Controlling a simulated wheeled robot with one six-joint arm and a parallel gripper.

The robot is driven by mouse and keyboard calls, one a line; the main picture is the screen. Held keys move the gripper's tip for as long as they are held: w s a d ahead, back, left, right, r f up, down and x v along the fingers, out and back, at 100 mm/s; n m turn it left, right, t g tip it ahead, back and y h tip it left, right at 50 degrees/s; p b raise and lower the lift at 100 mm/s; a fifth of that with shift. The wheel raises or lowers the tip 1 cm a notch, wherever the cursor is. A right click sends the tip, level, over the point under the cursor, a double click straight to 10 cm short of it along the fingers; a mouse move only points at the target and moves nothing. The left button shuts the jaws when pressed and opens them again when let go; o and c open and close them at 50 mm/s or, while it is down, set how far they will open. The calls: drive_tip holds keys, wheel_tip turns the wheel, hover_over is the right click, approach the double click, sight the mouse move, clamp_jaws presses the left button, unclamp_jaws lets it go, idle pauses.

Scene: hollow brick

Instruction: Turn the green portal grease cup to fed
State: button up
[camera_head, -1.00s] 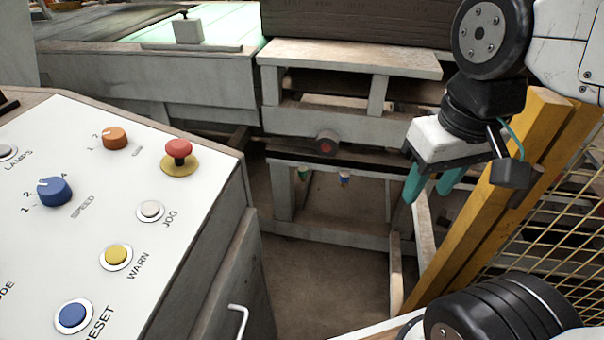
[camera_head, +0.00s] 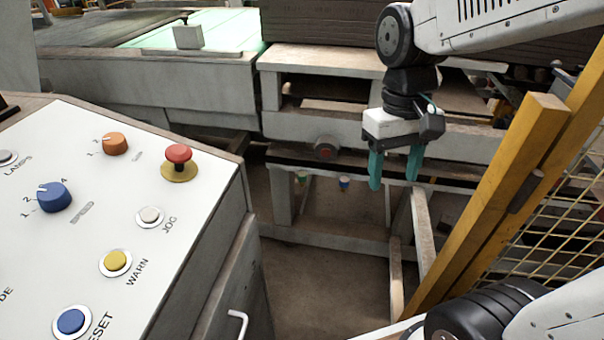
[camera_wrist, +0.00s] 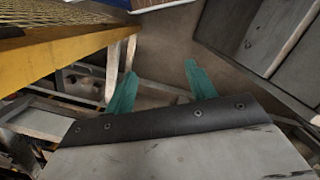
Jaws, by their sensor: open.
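The green grease cup (camera_head: 301,177) is a small cup under the frame's cross beam, left of a similar blue cup (camera_head: 344,183). It is too small for me to read its setting. My gripper (camera_head: 394,184) has teal fingers that point down. It is open and empty, to the right of both cups and apart from them. In the wrist view my gripper (camera_wrist: 160,92) shows both fingers spread over the floor and frame. I cannot make out the green cup there.
A control panel (camera_head: 120,225) with knobs and buttons fills the left. A yellow post (camera_head: 495,200) with mesh stands at the right. The grey portal frame (camera_head: 330,237) encloses the cups' area. Open floor (camera_head: 310,285) lies between panel and frame.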

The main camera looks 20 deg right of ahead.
drive_tip(key=w+f+n+g, duration=0.15)
drive_tip(key=w+f, duration=0.25)
drive_tip(key=w, duration=0.6)
drive_tip(key=n+t, duration=0.3)
drive_tip(key=n, duration=1.5)
hover_over(302, 173)
wheel_tip(302, 173, down, 28)
drive_tip(key=shift+s+r, duration=0.1)
drive_tip(key=shift+r, duration=0.1)
drive_tip(key=shift+f+n, duration=0.1)
drive_tip(key=shift+n, duration=0.75)
drive_tip(key=shift+f, duration=0.4)
wheel_tip(302, 173, down, 7)
drive_tip(key=c, duration=1)
